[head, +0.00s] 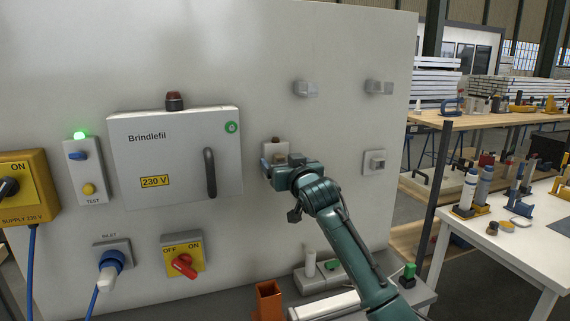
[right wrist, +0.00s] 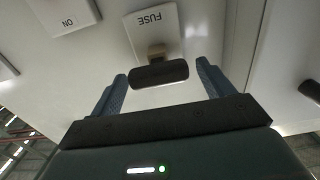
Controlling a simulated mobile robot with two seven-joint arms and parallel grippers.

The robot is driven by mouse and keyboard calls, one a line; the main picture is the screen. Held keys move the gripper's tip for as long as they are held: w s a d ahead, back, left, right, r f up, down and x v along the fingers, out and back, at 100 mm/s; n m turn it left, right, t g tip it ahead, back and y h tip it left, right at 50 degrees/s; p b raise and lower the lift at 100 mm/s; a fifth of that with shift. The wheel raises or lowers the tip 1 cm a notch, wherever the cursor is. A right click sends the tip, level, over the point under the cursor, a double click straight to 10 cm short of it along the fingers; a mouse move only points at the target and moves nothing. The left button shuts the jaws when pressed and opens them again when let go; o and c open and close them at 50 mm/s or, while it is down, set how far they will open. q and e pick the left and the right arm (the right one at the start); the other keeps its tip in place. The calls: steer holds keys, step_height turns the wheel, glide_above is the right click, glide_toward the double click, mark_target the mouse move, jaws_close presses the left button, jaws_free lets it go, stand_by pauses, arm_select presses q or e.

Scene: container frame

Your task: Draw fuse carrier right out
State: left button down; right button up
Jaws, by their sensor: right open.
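The fuse carrier (right wrist: 160,73) has a dark crossbar grip on a tan stem. It stands out from a pale plate marked FUSE (right wrist: 152,25), which appears upside down in the right wrist view. My right gripper (right wrist: 162,72) is open, its two blue fingers on either side of the carrier's grip with a gap at each side. In the head view my right gripper (head: 274,164) is at the panel, just right of the grey cabinet, and hides most of the fuse carrier. My left gripper is not in view.
The cabinet marked Brindlefil (head: 175,155), with a dark handle (head: 210,172), stands close to the left of my right gripper. A red OFF/ON switch (head: 183,265) and a blue inlet plug (head: 110,265) are lower left. A ledge (head: 415,293) with several items runs below.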

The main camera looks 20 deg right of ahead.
steer(key=s+b, duration=0.3)
steer(key=s, duration=1)
steer(key=shift+d, duration=0.25)
steer(key=s+a+f+n+g, duration=0.1)
steer(key=s+f, duration=0.2)
steer(key=f, duration=0.5)
steer(key=s+a+f+g+y, duration=0.1)
steer(key=s+f+g, duration=0.1)
steer(key=f, duration=0.7)
steer(key=s+a+f+n+g, duration=0.1)
steer(key=s+a+f, duration=0.15)
steer(key=f, duration=0.55)
steer(key=s+a+f+g, duration=0.1)
steer(key=s+f+g, duration=0.1)
steer(key=s+f, duration=0.7)
steer(key=s+a+f+g+y, duration=0.1)
steer(key=s+f, duration=0.9)
steer(key=s, duration=0.3)
steer(key=shift+s+a+g, duration=0.3)
steer(key=shift+a+g, duration=0.05)
steer(key=shift+g, duration=0.05)
